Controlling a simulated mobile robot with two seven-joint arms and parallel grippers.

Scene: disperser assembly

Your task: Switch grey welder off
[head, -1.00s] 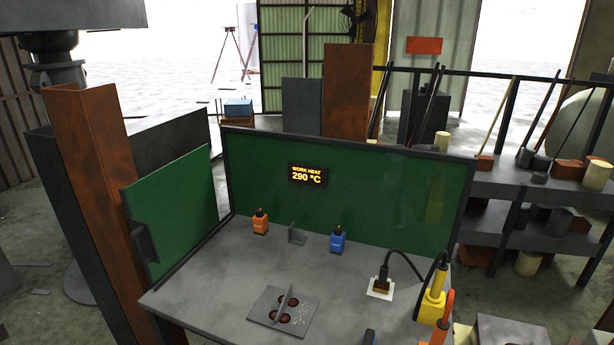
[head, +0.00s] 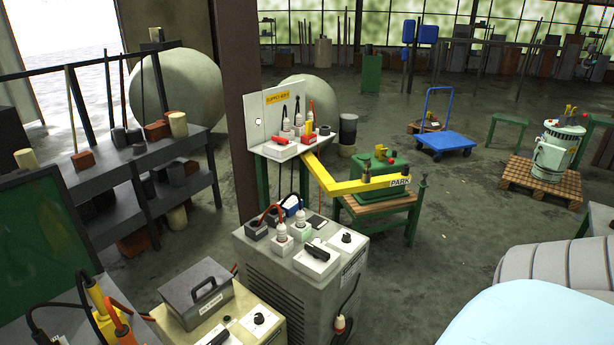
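The grey welder is most likely the grey cabinet (head: 275,268) with a louvred front, low in the middle of the head view. On its top are a white plate with a black lever handle (head: 317,251), a small white plate with a dark round knob (head: 347,238), and several sockets with white and green plugs. A red cable runs to its back left. I cannot read its labels or tell whether the switch is on or off. Neither of my grippers is in view.
A cream cabinet (head: 265,340) with a dark handled box (head: 197,290) stands left of it. Behind is a supply bench with a yellow PARK arm (head: 360,185). A blue cart (head: 445,141) stands farther back. Open floor lies right; rounded pale blue and grey shapes fill the lower right.

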